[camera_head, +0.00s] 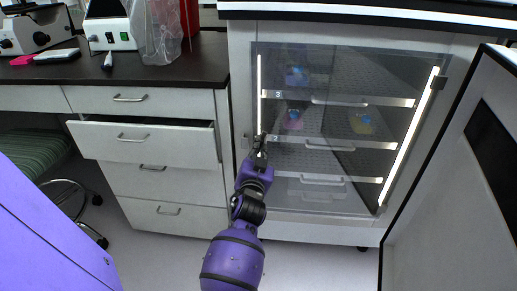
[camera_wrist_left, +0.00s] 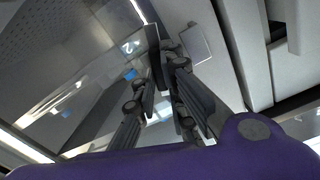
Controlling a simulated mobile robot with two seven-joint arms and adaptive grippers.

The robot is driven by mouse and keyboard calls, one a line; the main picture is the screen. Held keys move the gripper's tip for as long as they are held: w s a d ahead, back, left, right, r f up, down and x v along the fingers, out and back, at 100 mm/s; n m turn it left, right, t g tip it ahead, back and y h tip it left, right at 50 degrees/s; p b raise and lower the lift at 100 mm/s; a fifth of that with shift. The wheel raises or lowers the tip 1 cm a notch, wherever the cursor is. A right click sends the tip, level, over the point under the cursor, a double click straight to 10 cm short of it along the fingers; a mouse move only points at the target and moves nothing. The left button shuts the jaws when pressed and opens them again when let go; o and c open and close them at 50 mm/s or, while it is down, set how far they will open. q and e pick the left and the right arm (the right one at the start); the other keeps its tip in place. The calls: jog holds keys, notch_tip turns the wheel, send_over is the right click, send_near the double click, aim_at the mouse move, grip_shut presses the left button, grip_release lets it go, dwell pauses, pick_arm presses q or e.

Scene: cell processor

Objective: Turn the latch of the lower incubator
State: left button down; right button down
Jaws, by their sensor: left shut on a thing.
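The lower incubator (camera_head: 345,190) stands under the counter with a clear front door, lit strips and shelves marked 3 and 2. Its door appears closed. My left gripper (camera_head: 259,148) is at the door's left edge, near the shelf marked 2. In the left wrist view the fingers (camera_wrist_left: 168,75) are shut on a dark upright bar, the latch (camera_wrist_left: 154,48), at the edge of the clear door. In the head view the latch is mostly hidden by the gripper, so its exact angle is unclear. My right gripper is not in view.
Left of the incubator is a drawer cabinet with one drawer (camera_head: 146,142) pulled partly out. A dark worktop (camera_head: 190,70) above it holds microscopes and a plastic bag. A white panel (camera_head: 450,190) stands close on the right. A green stool (camera_head: 35,150) is at the left.

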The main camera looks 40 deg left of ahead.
pick_arm(q)
jog(key=m, duration=0.3)
jog(key=shift+d+m+p, duration=0.1)
jog(key=shift+m+p, duration=0.2)
jog(key=shift+m, duration=0.1)
jog(key=m, duration=0.3)
jog(key=shift+m, duration=0.3)
jog(key=m, duration=0.4)
jog(key=m+p, duration=0.1)
jog(key=m, duration=0.1)
jog(key=shift+w+d+f+m, duration=0.1)
jog(key=shift+f+m, duration=0.15)
jog(key=shift+m, duration=0.15)
jog(key=c, duration=1.8)
grip_release()
jog(key=v, duration=1.2)
